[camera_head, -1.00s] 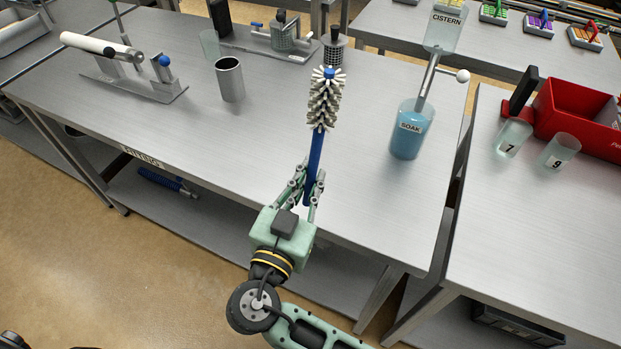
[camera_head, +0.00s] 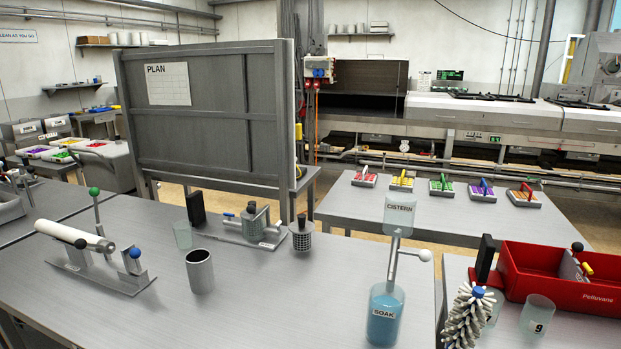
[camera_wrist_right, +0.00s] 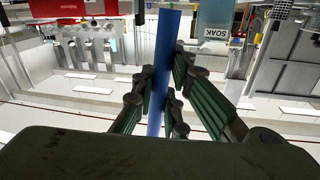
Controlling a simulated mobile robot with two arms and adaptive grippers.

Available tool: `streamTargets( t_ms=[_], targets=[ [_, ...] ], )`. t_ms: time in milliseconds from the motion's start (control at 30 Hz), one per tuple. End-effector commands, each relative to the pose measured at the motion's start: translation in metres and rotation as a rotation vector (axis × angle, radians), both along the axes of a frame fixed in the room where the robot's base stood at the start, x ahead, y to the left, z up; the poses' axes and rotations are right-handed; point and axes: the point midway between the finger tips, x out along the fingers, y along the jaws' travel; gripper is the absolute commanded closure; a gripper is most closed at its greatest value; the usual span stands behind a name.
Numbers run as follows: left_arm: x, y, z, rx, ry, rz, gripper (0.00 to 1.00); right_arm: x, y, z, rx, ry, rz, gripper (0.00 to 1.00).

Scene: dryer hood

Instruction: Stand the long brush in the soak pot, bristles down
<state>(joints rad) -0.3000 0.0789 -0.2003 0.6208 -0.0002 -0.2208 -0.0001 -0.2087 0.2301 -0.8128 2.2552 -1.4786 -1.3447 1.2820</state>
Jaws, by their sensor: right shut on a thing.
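The long brush's white bristle head (camera_head: 468,318), with a blue tip on top, points up at the lower edge of the head view, right of the soak pot. Its handle is cut off there. In the right wrist view, my right gripper (camera_wrist_right: 160,98) is shut on the brush's blue handle (camera_wrist_right: 166,45). The soak pot (camera_head: 385,318), clear with blue liquid and a SOAK label, stands on the bench; it also shows at the top of the wrist view (camera_wrist_right: 213,18). The brush is outside the pot. My left gripper is in neither current view.
The CISTERN vessel (camera_head: 398,214) stands above and behind the soak pot on a post with a white-knobbed lever. A red crate (camera_head: 555,290) and a clear number 9 cup (camera_head: 537,315) are on the right bench. A metal cup (camera_head: 200,272) stands left; bench between it and the pot is clear.

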Motion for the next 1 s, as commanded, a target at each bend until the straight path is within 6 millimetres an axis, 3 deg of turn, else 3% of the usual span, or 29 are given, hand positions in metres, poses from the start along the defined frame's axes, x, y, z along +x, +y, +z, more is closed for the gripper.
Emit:
streamTargets(
  t_ms=[167,1000],
  targets=[
    [0.000,0.000,0.005,0.000,0.000,0.000,0.66,0.003,-0.017,0.014,0.001,-0.002,-0.013,1.00],
    [0.000,0.000,0.041,0.000,-0.001,0.000,0.66,0.077,-0.053,0.074,0.002,-0.002,-0.013,1.00]
  ],
)
